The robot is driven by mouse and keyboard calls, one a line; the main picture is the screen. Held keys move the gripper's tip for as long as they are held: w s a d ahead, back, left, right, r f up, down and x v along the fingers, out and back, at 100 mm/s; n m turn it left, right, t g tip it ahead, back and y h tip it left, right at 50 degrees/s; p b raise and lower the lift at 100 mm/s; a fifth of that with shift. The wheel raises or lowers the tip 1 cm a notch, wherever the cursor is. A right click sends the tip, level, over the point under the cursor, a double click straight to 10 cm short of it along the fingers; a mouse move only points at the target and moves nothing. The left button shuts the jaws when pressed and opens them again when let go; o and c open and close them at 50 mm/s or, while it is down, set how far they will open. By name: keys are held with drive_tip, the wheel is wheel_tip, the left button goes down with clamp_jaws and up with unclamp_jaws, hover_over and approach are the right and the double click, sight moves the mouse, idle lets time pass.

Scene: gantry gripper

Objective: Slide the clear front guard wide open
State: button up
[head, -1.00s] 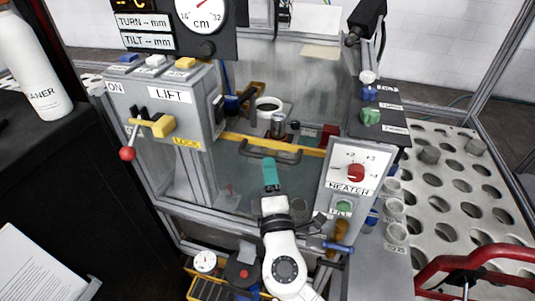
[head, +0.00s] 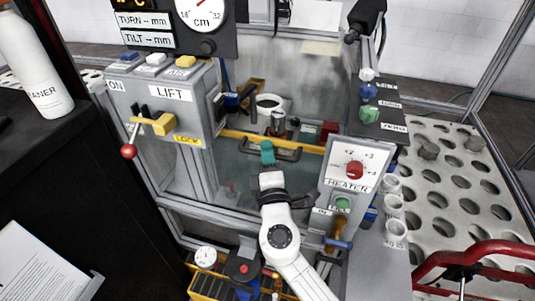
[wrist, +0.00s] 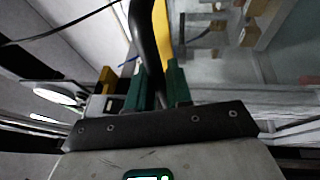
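The clear front guard (head: 238,188) covers the front opening of the machine. A yellow bar (head: 235,136) runs along its top edge, and a dark handle (head: 290,155) is mounted just below the bar. My gripper (head: 267,152) reaches up from below with its teal fingers at the middle of the handle. In the wrist view the black handle (wrist: 146,40) runs down between the two green fingers (wrist: 159,88). Whether the fingers press on the handle cannot be made out. The guard's yellow bar also shows in the wrist view (wrist: 161,30).
The LIFT box (head: 170,98) with a yellow lever (head: 158,124) stands left of the opening. The HEATER panel (head: 352,165) with a red knob stands close on the right. Behind the guard are a white cup (head: 270,103) and a metal cylinder (head: 278,122). A red tubular frame (head: 470,262) is at lower right.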

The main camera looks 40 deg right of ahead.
clamp_jaws()
drive_tip(key=shift+f, duration=0.1)
wheel_tip(320, 180, down, 32)
drive_tip(key=b, duration=3.5)
drive_tip(key=o, duration=0.6)
unclamp_jaws()
drive_tip(key=shift+c, duration=0.2)
drive_tip(key=v, duration=1)
drive_tip(key=shift+s+a, duration=0.2)
drive_tip(key=shift+s, duration=0.15)
